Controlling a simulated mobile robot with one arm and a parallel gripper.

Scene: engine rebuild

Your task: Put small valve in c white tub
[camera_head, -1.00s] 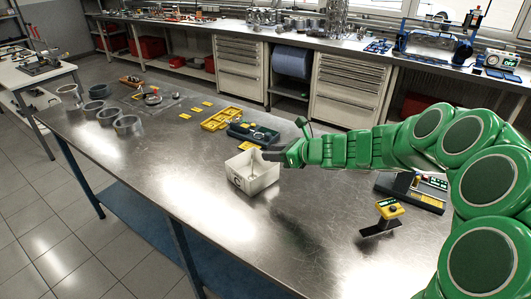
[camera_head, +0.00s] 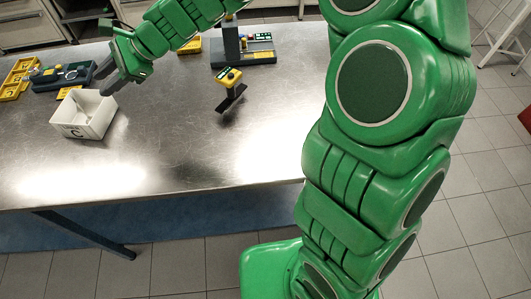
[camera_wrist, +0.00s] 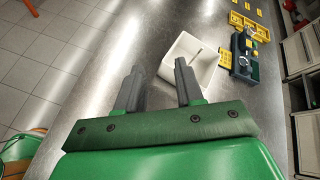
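The white tub (camera_head: 98,126), marked C, stands on the metal table at the left in the head view. It also shows in the wrist view (camera_wrist: 177,50), partly behind one finger. A thin pale rod (camera_wrist: 197,54) shows inside it in the wrist view; it looks like the stem of a small valve, but its head is not clear. My gripper (camera_head: 110,84) is at the tub's back right corner, apparently above the rim. In the wrist view my gripper (camera_wrist: 158,66) has its two fingers well apart with nothing between them.
A dark tool case (camera_head: 62,77) and yellow trays (camera_head: 18,76) lie behind and left of the tub. A yellow-topped device on a dark plate (camera_head: 229,80) and a dark stand (camera_head: 232,42) are to the right. The table's front middle is clear.

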